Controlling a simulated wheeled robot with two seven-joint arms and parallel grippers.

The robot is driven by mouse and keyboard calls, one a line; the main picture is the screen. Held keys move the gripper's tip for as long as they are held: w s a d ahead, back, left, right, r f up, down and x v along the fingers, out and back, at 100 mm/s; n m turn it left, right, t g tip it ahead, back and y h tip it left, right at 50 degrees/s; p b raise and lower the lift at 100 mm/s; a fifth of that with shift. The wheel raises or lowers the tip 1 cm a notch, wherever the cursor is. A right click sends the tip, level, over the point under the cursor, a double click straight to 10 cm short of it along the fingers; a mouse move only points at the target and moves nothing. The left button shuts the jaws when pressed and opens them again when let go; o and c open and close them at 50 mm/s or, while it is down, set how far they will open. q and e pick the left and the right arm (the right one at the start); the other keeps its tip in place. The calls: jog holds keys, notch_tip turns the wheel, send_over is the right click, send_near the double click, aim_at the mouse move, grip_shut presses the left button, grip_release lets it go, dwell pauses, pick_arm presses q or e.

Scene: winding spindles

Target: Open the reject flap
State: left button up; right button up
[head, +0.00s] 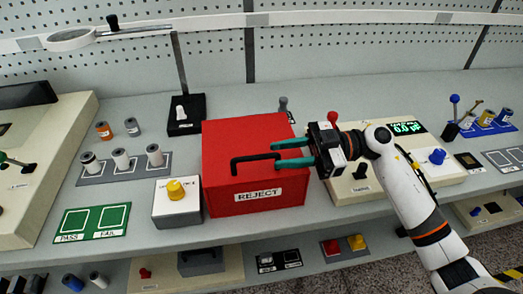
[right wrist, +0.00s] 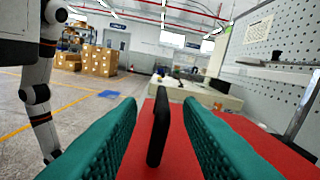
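The reject flap is the red lid (head: 245,135) of a red box with a white REJECT label (head: 258,195) on its front. The lid looks shut. A black bar handle (head: 252,158) stands on it. My right gripper (head: 276,154) reaches in from the right with its two green fingers at the right end of the handle. In the right wrist view the handle (right wrist: 159,128) stands between the open fingers, with a gap on both sides. My left gripper is in neither view.
A grey box with a yellow button (head: 176,190) stands left of the red box. A beige panel with a green display (head: 408,128) is on the right. Spindles (head: 122,158) stand in a tray at left. A magnifier lamp (head: 72,38) hangs over the back left.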

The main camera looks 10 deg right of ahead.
jog(key=a, duration=0.5)
jog(key=shift+a+p, duration=0.1)
jog(key=shift+p, duration=0.25)
jog(key=shift+f, duration=0.1)
jog(key=shift+w, duration=0.1)
grip_shut()
